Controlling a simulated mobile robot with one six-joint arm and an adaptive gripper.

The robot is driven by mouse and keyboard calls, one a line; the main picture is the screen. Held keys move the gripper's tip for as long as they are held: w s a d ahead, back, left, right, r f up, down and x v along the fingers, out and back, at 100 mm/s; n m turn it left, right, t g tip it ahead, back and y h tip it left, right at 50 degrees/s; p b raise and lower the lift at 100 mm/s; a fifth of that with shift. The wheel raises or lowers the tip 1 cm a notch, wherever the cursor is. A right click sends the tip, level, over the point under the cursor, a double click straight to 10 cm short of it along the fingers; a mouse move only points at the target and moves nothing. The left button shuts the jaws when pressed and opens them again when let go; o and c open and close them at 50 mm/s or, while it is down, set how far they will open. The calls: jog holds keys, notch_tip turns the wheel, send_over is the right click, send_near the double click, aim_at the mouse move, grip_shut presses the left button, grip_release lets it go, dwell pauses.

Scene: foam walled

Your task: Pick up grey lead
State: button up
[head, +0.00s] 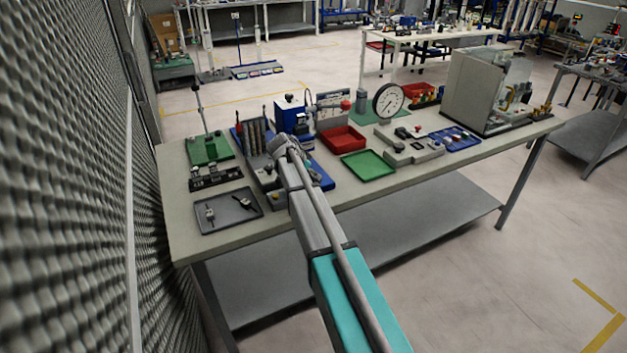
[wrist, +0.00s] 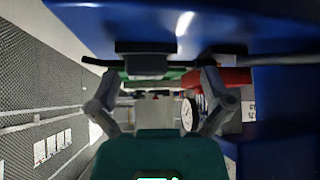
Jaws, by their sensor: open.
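In the wrist view, my gripper (wrist: 160,82) is open, with one finger on each side and a gap between them. A grey block with a dark top (wrist: 147,62) shows ahead of the gap. A dark strand (wrist: 92,63) runs sideways from it. I cannot tell for certain whether this is the grey lead, or how far it is from the fingertips. Nothing is clearly held. In the head view, my gripper (head: 284,147) is over the workbench (head: 330,201), close to the blue units. The arm hides part of what lies beneath, and I cannot make out the grey lead there.
A blue box (head: 291,114), a red tray (head: 341,138), a green tray (head: 368,164) and a round dial gauge (head: 388,100) stand nearby. A dark grey tray (head: 228,210) lies at the front left. A foam wall (head: 65,180) is close on the left. Blue surfaces fill the wrist view's top and right.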

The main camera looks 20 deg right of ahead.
dwell(0.5)
jog(key=shift+r, duration=0.15)
jog(key=c, duration=1.3)
jog(key=shift+w+r, duration=0.1)
jog(key=shift+r, duration=0.05)
jog(key=shift+r+p, duration=0.15)
jog(key=shift+p, duration=0.2)
grip_shut()
jog(key=r+p, duration=0.2)
jog(key=shift+w+r+p, duration=0.1)
jog(key=shift+w+p, duration=0.1)
jog(key=shift+p, duration=0.1)
jog(key=s+a+r+p, duration=0.1)
jog(key=s+r+p, duration=0.8)
jog(key=s, duration=0.5)
jog(key=shift+s+a+r+p, duration=0.25)
jog(key=shift+r+p, duration=0.1)
jog(key=shift+r, duration=0.1)
